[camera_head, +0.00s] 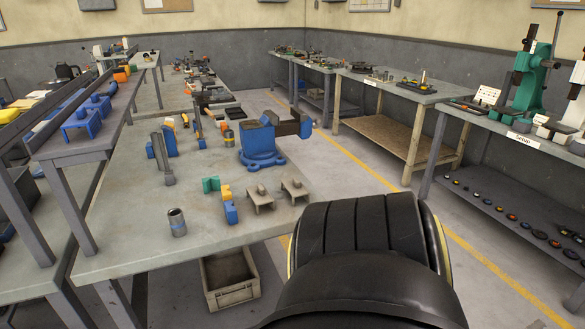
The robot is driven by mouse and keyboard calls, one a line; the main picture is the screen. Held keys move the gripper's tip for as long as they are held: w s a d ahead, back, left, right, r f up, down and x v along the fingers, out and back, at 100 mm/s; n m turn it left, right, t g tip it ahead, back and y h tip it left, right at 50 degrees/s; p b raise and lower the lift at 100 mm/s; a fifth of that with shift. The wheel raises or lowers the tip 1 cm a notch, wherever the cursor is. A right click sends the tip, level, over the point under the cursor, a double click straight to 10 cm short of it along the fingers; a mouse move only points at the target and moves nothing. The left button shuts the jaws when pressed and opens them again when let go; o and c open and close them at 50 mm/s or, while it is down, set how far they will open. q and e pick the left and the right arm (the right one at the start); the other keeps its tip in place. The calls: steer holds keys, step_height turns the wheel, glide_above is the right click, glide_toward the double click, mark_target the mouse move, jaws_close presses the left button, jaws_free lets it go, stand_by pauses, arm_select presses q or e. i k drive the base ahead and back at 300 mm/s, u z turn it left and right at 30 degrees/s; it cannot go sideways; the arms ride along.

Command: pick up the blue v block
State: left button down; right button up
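The blue v block (231,212) stands on the near workbench, close to its front edge. It is small in the picture and its notch is hard to make out. A yellow block (225,192) sits just behind it, close to or touching it. A green block (211,185) is behind and to the left of the yellow one. Neither of my grippers is in view.
The workbench (130,235) is bare at its front left. A grey cylinder (177,222) stands left of the blue block, and two small metal stands (260,197) (294,189) are to its right. A blue vise (262,152) is behind. A bin (230,280) is below.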

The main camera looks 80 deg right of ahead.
mark_target(230, 211)
steer(key=z, duration=1.35)
steer(key=i, duration=1)
